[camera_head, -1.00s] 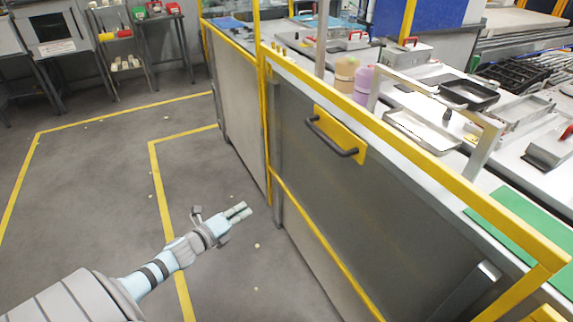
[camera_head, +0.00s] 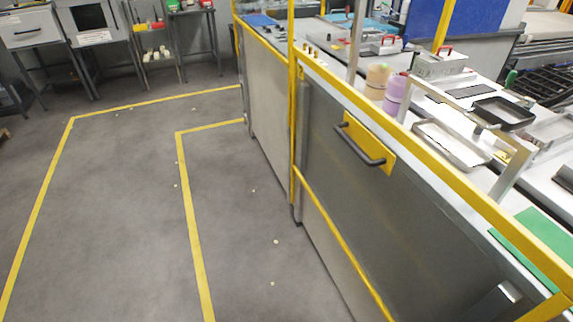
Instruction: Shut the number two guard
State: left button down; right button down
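A large grey guard panel (camera_head: 400,222) stands on the right, inside a yellow frame (camera_head: 446,188) along the front of the bench. Its top edge is near the bench-top level. A yellow plate (camera_head: 372,139) with a black bar handle (camera_head: 357,147) is fixed near its top. Above it, over the bench, the space is open. Another grey panel (camera_head: 268,105) stands farther back, left of a yellow post. Neither of my grippers shows, and nothing touches the handle.
The bench behind the guard holds bottles (camera_head: 396,94), a black tray (camera_head: 503,113), a metal tray (camera_head: 450,146) and a green mat (camera_head: 540,238). The grey floor (camera_head: 120,215) with yellow lines (camera_head: 192,225) is clear on the left. Workstations stand at the back left.

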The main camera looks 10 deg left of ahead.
aim_at(548, 263)
jog(key=u, duration=1.65)
jog(key=i, duration=2.3)
jog(key=z, duration=3.05)
